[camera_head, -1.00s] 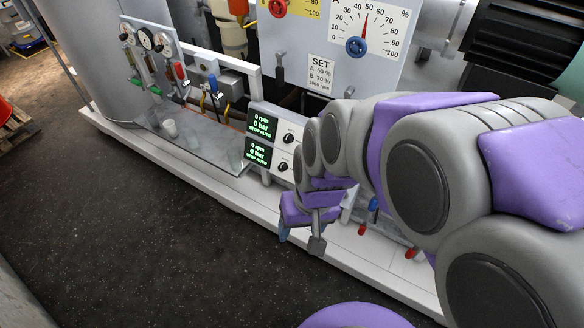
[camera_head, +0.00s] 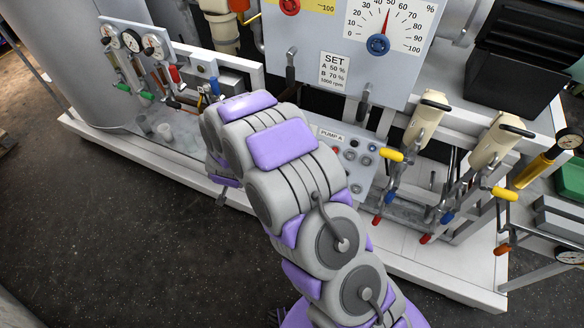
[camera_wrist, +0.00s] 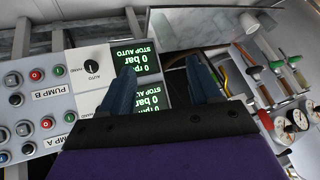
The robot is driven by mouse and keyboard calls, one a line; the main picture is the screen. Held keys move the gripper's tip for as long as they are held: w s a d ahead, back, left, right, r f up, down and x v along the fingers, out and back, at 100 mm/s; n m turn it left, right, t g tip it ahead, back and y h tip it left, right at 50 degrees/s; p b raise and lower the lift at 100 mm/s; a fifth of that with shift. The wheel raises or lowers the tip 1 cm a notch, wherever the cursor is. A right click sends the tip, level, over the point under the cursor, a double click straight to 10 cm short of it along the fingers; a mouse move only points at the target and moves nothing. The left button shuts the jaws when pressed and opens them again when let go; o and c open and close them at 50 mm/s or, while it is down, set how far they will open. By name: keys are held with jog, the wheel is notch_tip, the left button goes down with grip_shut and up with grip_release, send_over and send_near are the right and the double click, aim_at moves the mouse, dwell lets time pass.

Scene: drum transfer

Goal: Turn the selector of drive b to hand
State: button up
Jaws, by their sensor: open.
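The drive panel (camera_wrist: 95,50) shows upside down in the wrist view, with two green displays reading 0 rpm, 0 bar, STOP AUTO. The black selector knob (camera_wrist: 92,67) beside the upper display has AUTO and HAND marks around it. It sits in the row next to the PUMP B label, which fits drive b. The other drive's selector is hidden behind my gripper. My gripper (camera_wrist: 163,82) is open and empty, its fingers over the displays, to the right of the visible selector and apart from it. In the head view my arm hides the drive panel.
Pump buttons lie left of the selector, including a PUMP A panel (camera_head: 350,157). A gauge board (camera_head: 395,60) stands above. Valves with coloured handles (camera_head: 425,115) line the right. A clear tray with cups (camera_head: 165,131) lies left. The dark floor (camera_head: 100,240) in front is clear.

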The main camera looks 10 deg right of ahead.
notch_tip(320, 180, down, 6)
jog(key=h, duration=0.2)
jog(key=s+d+f+t+h+p, duration=0.2)
jog(key=d+f+t+h, duration=0.2)
jog(key=d+f+h, duration=0.5)
jog(key=w+d+f+y+b, duration=0.1)
jog(key=w+d, duration=0.3)
jog(key=w+d+f+y+b, duration=0.1)
jog(key=w+d+f, duration=0.1)
jog(key=w+d, duration=0.2)
jog(key=w+d+f+b, duration=0.1)
jog(key=w+d, duration=0.3)
jog(key=w, duration=0.1)
jog(key=shift+w+d+f+m+y+b, duration=0.2)
jog(key=shift+d+f+m+y+b, duration=0.1)
jog(key=shift+d+f+y+b, duration=0.1)
jog(key=shift+a, duration=0.45)
jog(key=shift+c, duration=0.2)
jog(key=shift+a, duration=0.15)
jog(key=shift+c, duration=1.6)
jog(key=shift+d, duration=0.35)
jog(key=c, duration=0.6)
jog(key=shift+a, duration=0.2)
jog(key=shift+c, duration=0.4)
